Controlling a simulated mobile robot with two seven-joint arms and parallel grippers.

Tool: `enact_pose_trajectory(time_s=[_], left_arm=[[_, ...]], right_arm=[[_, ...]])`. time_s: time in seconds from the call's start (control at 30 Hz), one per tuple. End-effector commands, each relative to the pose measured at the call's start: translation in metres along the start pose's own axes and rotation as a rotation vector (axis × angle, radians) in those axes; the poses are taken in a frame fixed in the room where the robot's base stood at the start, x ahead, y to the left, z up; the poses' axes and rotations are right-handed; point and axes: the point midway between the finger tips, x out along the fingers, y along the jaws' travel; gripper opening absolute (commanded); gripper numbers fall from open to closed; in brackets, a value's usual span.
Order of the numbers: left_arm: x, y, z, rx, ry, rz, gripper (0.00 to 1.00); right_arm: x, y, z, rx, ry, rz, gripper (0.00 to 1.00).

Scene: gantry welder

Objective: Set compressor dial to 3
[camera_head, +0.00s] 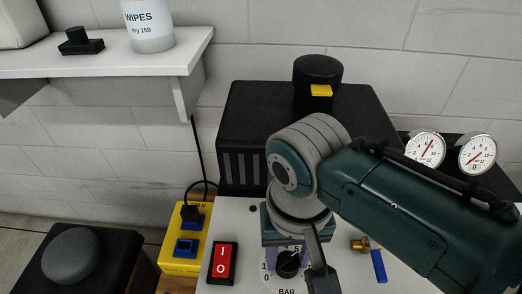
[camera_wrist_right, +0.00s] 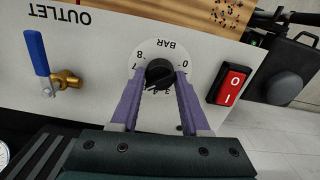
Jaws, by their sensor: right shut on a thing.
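The compressor dial is a black knob (camera_wrist_right: 159,73) on a round white scale marked BAR, which appears upside down in the right wrist view. My right gripper (camera_wrist_right: 160,82) has its two purple fingers on either side of the knob, shut on it. The fingers hide part of the scale, and I cannot tell which number the knob points to. In the head view the dial scale (camera_head: 270,283) is at the lower middle, partly covered by my right gripper (camera_head: 302,262). My left gripper is not in view.
A red rocker switch (camera_head: 222,262) is left of the dial on the pale panel. A brass outlet valve with a blue lever (camera_head: 379,266) is to its right. Two gauges (camera_head: 426,149) stand further right. A yellow socket box (camera_head: 184,242) is at the left.

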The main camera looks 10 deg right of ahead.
Motion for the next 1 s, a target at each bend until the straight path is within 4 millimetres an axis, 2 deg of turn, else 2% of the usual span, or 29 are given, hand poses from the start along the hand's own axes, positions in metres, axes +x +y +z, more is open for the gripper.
enact_pose_trajectory(time_s=[0.4,1.0], left_arm=[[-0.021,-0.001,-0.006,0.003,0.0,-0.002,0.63],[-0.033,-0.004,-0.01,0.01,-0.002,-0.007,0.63]], right_arm=[[-0.002,0.001,0.0,-0.364,-0.001,0.002,0.0],[0.0,0.001,0.0,-0.933,0.0,0.002,0.0]])
